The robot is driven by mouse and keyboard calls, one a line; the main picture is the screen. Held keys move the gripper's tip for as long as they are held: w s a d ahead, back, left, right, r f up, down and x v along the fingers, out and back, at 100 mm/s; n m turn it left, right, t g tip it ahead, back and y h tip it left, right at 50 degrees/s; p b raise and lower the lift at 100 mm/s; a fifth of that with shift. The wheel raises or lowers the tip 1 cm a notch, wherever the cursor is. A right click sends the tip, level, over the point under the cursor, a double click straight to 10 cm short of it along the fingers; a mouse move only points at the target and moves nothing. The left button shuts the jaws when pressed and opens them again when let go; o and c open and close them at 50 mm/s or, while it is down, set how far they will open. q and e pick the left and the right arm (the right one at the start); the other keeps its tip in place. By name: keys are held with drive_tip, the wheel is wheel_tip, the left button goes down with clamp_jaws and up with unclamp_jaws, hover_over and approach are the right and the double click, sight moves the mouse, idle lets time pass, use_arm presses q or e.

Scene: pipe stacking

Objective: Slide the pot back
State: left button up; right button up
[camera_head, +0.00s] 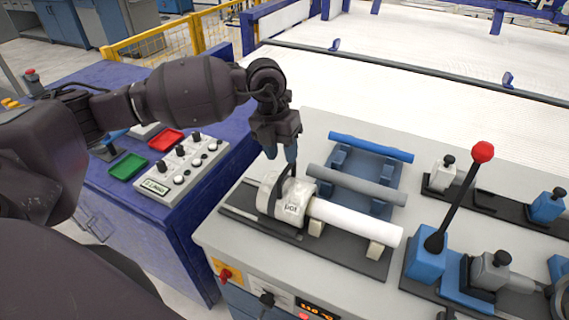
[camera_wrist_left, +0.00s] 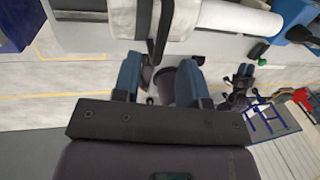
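The pot (camera_head: 292,208) is a white, rounded cylinder with "pot" written on it, lying on a dark slide plate (camera_head: 345,254) on the bench. A thin black handle (camera_head: 284,181) rises from it; dark bars (camera_wrist_left: 165,28) also show at the pot in the left wrist view. A white pipe (camera_head: 355,222) lies on small blocks, its left end at the pot's right face. My left gripper (camera_head: 281,152) is at the top of the handle. Its blue fingers (camera_wrist_left: 160,68) are apart in the left wrist view; contact with the handle cannot be told.
Blue (camera_head: 370,147) and grey (camera_head: 356,185) pipes lie behind on a blue rack (camera_head: 384,173). A red-knobbed lever (camera_head: 460,195) stands at right. A button panel (camera_head: 181,168) is at left. A small dark-and-blue shape (camera_wrist_left: 240,88), possibly my right gripper, shows in the wrist view.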

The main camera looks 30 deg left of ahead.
sight(288, 193)
use_arm(q)
drive_tip(key=shift+d+f, duration=0.2)
drive_tip(key=shift+f, duration=0.75)
drive_tip(key=shift+d+f, duration=0.2)
drive_tip(key=shift+f, duration=0.7)
